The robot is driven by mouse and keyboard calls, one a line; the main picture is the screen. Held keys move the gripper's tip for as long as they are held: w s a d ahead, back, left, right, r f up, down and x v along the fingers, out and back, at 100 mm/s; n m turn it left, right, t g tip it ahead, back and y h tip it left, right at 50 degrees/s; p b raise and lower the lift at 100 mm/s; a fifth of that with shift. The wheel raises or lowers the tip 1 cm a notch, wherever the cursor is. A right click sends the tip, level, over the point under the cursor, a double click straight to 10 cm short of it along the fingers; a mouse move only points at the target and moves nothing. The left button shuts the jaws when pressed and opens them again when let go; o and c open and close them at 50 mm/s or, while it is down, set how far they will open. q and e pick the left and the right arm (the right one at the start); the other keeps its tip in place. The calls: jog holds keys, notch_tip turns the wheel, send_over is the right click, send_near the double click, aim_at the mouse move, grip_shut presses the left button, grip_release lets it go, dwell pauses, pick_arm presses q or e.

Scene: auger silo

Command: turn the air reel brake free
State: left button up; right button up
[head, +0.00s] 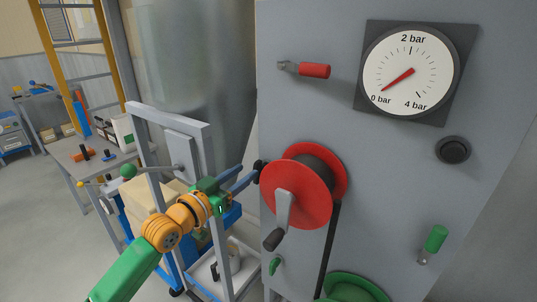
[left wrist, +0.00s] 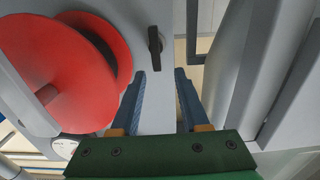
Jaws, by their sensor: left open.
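The red air reel (head: 296,190) with a grey crank and dark knob is on the grey panel; it also fills the left of the left wrist view (left wrist: 55,75). A small black handle (head: 260,171), which looks like the reel brake, sits at the panel's left edge; it shows upright in the left wrist view (left wrist: 155,46). My left gripper (head: 245,178) is open, its blue fingers (left wrist: 160,76) pointing at the black handle. The handle lies just beyond the fingertips, roughly between them, with nothing gripped. My right gripper is not in view.
The panel carries a pressure gauge (head: 408,71) with its needle near 0 bar, a red-handled lever (head: 313,71), a black knob (head: 453,150) and a green-handled lever (head: 435,240).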

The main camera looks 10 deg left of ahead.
aim_at(255, 166)
pick_arm(q)
jog(key=x, duration=0.4)
jog(key=shift+w+d+r+p, duration=0.15)
jog(key=shift+d+r+p, duration=0.05)
jog(key=shift+d+p, duration=0.25)
jog(key=shift+w+f, duration=0.2)
jog(key=shift+w, duration=0.4)
jog(key=shift+s, duration=0.15)
grip_shut()
